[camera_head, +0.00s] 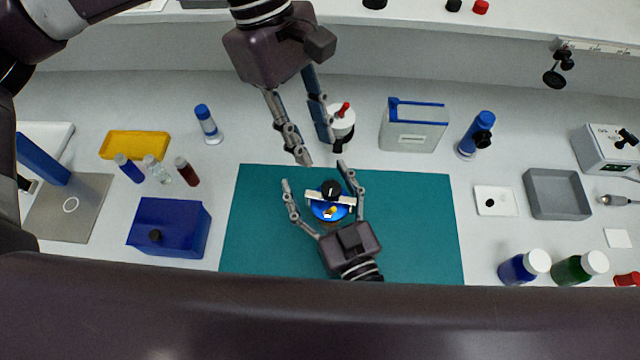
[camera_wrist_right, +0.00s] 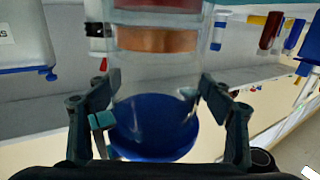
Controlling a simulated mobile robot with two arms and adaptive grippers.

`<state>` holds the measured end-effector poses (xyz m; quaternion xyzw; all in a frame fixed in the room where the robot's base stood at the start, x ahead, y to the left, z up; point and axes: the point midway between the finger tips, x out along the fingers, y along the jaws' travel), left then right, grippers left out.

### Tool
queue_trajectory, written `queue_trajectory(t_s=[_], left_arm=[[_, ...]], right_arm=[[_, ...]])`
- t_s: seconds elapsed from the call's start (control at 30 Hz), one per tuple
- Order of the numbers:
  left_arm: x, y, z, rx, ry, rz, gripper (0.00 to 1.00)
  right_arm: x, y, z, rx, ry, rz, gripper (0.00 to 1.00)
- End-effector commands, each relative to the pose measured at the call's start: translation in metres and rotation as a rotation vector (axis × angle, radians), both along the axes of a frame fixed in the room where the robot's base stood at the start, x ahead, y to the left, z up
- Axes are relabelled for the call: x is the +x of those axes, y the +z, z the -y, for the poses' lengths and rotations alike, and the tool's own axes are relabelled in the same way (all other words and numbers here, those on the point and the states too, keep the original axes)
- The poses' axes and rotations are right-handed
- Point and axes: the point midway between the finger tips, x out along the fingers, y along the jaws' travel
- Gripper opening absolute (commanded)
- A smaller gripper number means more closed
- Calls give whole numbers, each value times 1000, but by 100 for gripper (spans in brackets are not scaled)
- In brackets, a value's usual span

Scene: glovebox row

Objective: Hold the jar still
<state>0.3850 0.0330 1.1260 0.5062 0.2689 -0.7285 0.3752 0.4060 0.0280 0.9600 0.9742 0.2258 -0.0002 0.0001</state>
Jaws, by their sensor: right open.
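The jar (camera_head: 322,213) stands on the teal mat (camera_head: 410,235), its round blue top seen from above. A pale bar with a black knob lies across it in the head view. In the right wrist view the clear jar (camera_wrist_right: 160,85) fills the middle, with a blue round end and an orange-brown band inside. My right gripper (camera_head: 314,173) is open, its fingers on either side of the jar; a firm touch cannot be made out. My left gripper (camera_head: 315,151) is above and behind the jar, fingers apart and nothing between them.
A white and black device with a red knob (camera_head: 342,122) stands close behind the left gripper's fingers. A blue box (camera_head: 170,225) and small vials are left of the mat. A grey tray (camera_head: 558,193) and capped bottles (camera_head: 515,270) are right. The mat around the jar is clear.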

Motion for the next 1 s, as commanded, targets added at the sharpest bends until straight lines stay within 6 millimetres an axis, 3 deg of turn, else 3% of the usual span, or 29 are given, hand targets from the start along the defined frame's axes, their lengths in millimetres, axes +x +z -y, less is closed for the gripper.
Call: queue_trajectory(t_s=[0.13,0.67,1.0], left_arm=[[0,0,0,0,0,0,29],[0,0,0,0,0,0,29],[0,0,0,0,0,0,29]], right_arm=[[0,0,0,0,0,0,73],[0,0,0,-1,0,0,15],[0,0,0,-1,0,0,8]])
